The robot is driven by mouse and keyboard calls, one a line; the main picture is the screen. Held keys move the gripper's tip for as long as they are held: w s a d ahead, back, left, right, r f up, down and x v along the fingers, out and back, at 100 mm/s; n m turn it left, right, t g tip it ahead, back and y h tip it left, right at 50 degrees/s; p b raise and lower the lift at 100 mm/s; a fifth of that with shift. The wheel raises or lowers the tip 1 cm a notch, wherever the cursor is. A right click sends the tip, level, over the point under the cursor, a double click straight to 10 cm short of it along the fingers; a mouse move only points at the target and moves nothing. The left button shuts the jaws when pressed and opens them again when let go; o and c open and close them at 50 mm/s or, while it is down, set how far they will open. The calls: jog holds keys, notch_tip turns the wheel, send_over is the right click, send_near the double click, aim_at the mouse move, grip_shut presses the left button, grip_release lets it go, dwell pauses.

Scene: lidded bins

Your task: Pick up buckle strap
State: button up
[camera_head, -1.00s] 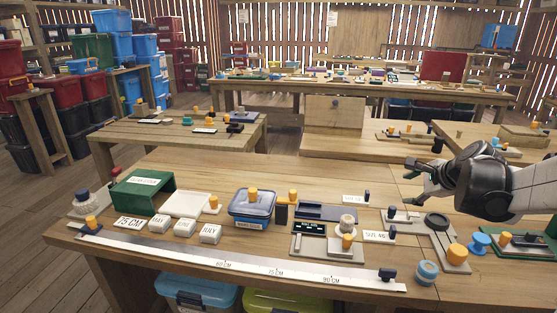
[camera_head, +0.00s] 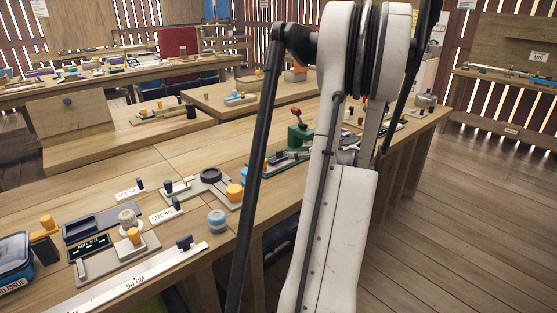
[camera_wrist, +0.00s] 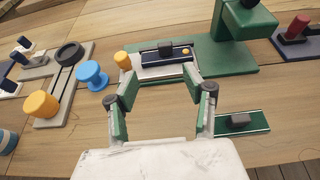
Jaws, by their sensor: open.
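No label marks the buckle strap, so I cannot tell for sure which piece it is. In the wrist view a dark blue strip (camera_wrist: 151,60) with a black block and a small orange knob lies on the pale plate of a green fixture (camera_wrist: 232,57). A short green strip (camera_wrist: 257,119) with a dark block lies apart at the lower right. My gripper (camera_wrist: 158,78) is open and empty, its fingers spread above the front of the fixture. In the head view my arm hides the gripper and part of the green fixture (camera_head: 298,136).
Left of the fixture stand an orange knob (camera_wrist: 41,104), a blue spool (camera_wrist: 91,75) and a grey piece with a black ring (camera_wrist: 69,54). A red-topped piece (camera_wrist: 297,28) is at the upper right. Bare wood lies between these. The table's edge is close at the lower right.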

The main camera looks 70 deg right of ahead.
aim_at(281, 152)
jog(key=b+x, duration=0.1)
jog(key=x, duration=0.7)
jog(key=shift+w+d+f+b, duration=0.1)
jog(key=shift+w+d+b, duration=0.05)
jog(key=shift+d+b, duration=0.15)
jog(key=x, duration=0.2)
jog(key=b+x, duration=0.1)
jog(key=x, duration=0.2)
jog(key=shift+d, duration=0.3)
grip_shut()
